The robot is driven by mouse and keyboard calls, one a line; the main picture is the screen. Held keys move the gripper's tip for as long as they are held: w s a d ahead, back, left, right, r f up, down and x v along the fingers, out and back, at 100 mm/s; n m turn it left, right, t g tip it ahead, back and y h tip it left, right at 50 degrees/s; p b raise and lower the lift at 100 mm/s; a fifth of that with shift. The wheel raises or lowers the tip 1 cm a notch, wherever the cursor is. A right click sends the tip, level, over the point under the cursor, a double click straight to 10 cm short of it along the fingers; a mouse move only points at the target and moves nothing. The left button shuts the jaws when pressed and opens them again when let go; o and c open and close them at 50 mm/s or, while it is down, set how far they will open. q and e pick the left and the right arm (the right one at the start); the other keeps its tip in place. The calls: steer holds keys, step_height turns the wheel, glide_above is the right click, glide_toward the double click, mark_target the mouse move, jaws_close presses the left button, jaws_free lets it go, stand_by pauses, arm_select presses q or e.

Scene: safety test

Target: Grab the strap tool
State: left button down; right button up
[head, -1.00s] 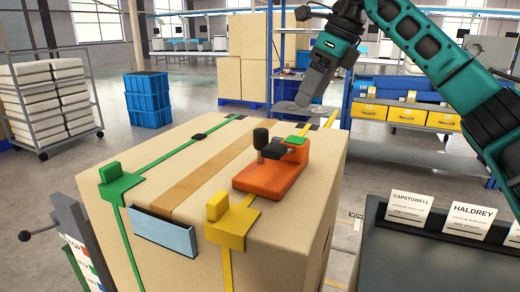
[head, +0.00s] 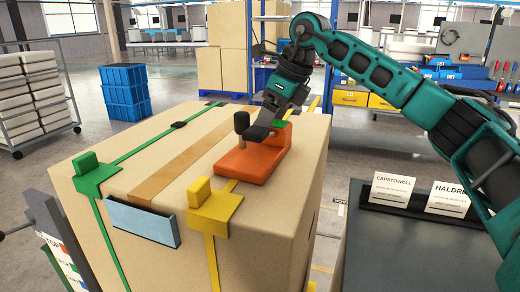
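My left gripper is out of view.
A green strap with a buckle (head: 97,173) and a yellow strap with a buckle (head: 212,205) cross the box. A pale blue plate (head: 145,225) is on its front edge. A dark surface with cards (head: 393,190) stands at right. Blue crates (head: 125,92) stand behind left.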

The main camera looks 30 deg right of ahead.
steer(key=shift+w+a+f, duration=0.15)
steer(key=shift+f, duration=0.35)
steer(key=shift+w+f, duration=0.1)
steer(key=c, duration=1)
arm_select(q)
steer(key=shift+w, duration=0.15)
arm_select(e)
steer(key=c, duration=0.6)
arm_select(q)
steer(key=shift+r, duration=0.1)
arm_select(e)
steer(key=shift+o, duration=0.2)
steer(key=shift+r, duration=0.2)
